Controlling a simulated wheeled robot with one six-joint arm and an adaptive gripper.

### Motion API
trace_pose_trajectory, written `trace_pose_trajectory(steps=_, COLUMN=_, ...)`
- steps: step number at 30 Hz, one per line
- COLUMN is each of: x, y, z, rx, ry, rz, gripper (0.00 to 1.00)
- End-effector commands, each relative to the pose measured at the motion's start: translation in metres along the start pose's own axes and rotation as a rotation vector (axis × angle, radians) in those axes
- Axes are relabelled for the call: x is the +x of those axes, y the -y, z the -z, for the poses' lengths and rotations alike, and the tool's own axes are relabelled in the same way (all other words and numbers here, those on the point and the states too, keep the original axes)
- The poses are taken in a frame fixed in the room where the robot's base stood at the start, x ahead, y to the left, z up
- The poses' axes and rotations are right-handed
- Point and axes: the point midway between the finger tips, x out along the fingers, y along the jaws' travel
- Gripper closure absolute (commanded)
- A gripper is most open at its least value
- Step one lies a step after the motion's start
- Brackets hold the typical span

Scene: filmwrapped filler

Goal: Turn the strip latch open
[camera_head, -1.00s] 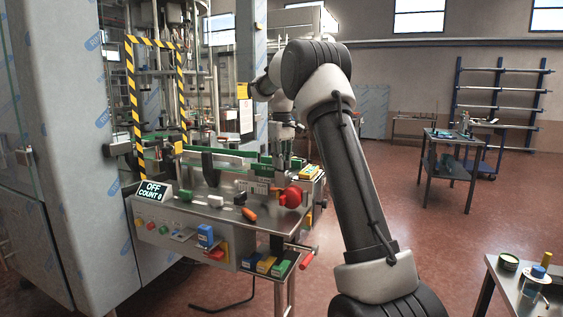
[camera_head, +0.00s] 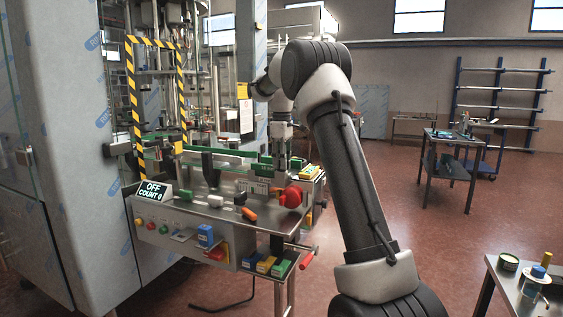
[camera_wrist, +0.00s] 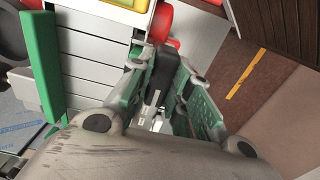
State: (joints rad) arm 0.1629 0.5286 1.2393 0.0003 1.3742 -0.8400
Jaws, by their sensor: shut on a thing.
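My gripper (camera_head: 283,172) is over the right end of the steel machine table (camera_head: 185,205), beside a round red knob (camera_head: 291,197). In the wrist view, my gripper (camera_wrist: 163,75) has its green-padded fingers closed around a dark, narrow lever-like part, which I take to be the strip latch (camera_wrist: 162,72). The fingers cover its sides and lower end. In the head view I cannot make the latch out behind the fingers. The red knob also shows just beyond the fingertips in the wrist view (camera_wrist: 161,23).
A green guide bar (camera_wrist: 41,65) stands left of my fingers. Small coloured blocks and an orange-handled item (camera_head: 249,214) lie on the table. A display (camera_head: 152,191) reads OFF, COUNT 0. Striped guard posts (camera_head: 131,110) stand at left.

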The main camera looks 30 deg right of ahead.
Motion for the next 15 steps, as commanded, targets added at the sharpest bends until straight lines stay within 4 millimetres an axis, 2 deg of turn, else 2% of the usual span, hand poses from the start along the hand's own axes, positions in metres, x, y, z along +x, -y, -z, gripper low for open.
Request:
trace_pose_trajectory(steps=8, x=-0.0012, y=-0.0006, z=0.0001, rx=-0.002, ry=-0.001, rz=-0.003, gripper=1.0)
trace_pose_trajectory(steps=9, x=-0.0012, y=-0.0007, z=0.0001, rx=-0.002, ry=-0.001, rz=-0.003, gripper=0.77)
trace_pose_trajectory(steps=12, x=-0.0011, y=-0.0005, z=0.0001, rx=-0.002, ry=-0.001, rz=-0.003, gripper=0.59)
trace_pose_trajectory(steps=15, x=-0.0007, y=-0.0004, z=0.0, rx=-0.001, ry=-0.001, rz=-0.002, gripper=0.59)
